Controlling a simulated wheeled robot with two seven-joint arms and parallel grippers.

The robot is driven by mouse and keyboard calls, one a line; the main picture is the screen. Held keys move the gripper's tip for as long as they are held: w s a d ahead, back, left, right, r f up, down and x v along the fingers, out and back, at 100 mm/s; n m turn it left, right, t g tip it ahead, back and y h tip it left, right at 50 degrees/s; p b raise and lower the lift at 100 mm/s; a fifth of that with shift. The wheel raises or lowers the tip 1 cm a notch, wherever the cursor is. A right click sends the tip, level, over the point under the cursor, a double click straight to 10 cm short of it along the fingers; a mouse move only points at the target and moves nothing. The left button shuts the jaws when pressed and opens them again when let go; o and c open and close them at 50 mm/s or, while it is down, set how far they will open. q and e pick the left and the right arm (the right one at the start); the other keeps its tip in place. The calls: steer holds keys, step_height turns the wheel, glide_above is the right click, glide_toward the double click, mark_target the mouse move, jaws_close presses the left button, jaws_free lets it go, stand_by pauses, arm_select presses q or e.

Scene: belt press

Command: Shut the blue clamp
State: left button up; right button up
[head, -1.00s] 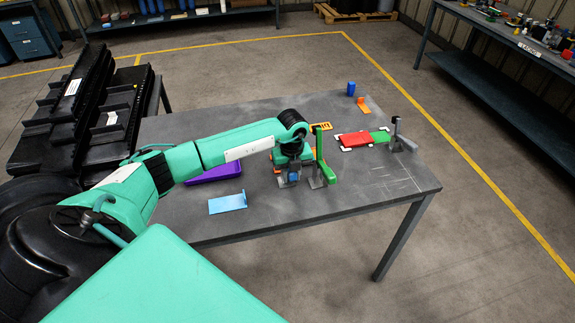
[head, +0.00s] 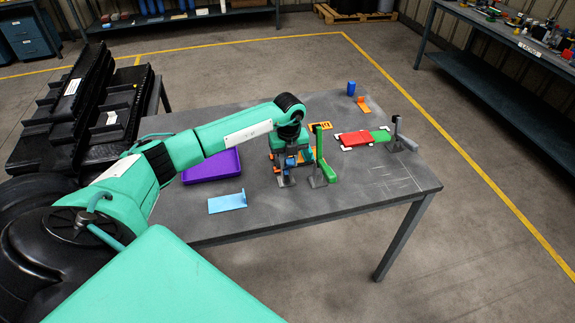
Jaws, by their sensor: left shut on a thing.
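The blue clamp (head: 291,163) stands on a grey base near the middle of the table, mostly hidden by my left gripper. My left gripper (head: 290,158) points down at it and is shut on its blue part, which I take to be the handle. The fingertips are small and partly hidden. The green clamp (head: 319,158) stands close by on the right, its green arm upright. My right gripper is not in view.
A purple tray (head: 212,166) and a light blue bracket (head: 227,202) lie left. Orange pieces (head: 320,126) lie behind. The table's front right is clear.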

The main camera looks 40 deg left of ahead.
arm_select(q)
steer(key=shift+w+a+r+b, duration=0.3)
steer(key=shift+w+a+b, duration=0.15)
steer(key=shift+w+a, duration=0.4)
steer(key=shift+w+a+b, duration=0.5)
steer(key=shift+a, duration=0.2)
steer(key=shift+w+a+f+b, duration=0.2)
steer(key=shift+w+a+b, duration=0.15)
steer(key=shift+a+b, duration=0.1)
steer(key=shift+w+a, duration=0.1)
steer(key=shift+r, duration=0.2)
steer(key=o, duration=0.5)
steer(key=shift+c, duration=0.2)
steer(key=shift+o, duration=1.2)
steer(key=shift+w+a+f, duration=0.1)
